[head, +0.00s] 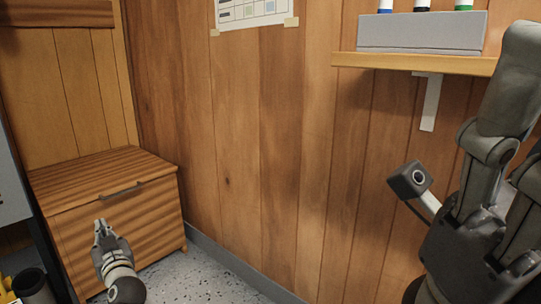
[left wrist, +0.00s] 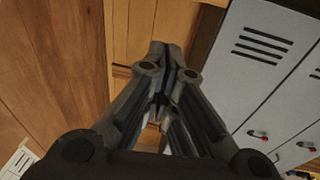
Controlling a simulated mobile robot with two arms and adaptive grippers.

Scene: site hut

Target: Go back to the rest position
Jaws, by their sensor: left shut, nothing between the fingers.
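My left gripper (head: 101,228) is low at the left of the head view, in front of a wooden chest. Its fingers are shut with nothing between them. In the left wrist view the fingertips (left wrist: 165,52) meet. My right gripper (head: 512,90) is large and close at the right edge of the head view, pointing up. It is partly cut off, and I cannot tell whether its fingers are open or shut. A small dark camera on a pale bracket (head: 409,180) sticks out beside it.
The wooden chest (head: 80,222) with a dark handle stands in the left corner. A shelf (head: 415,63) with a grey box (head: 421,32) is behind my right gripper. Grey lockers (left wrist: 262,60) show in the left wrist view. Speckled floor (head: 210,280) lies clear between.

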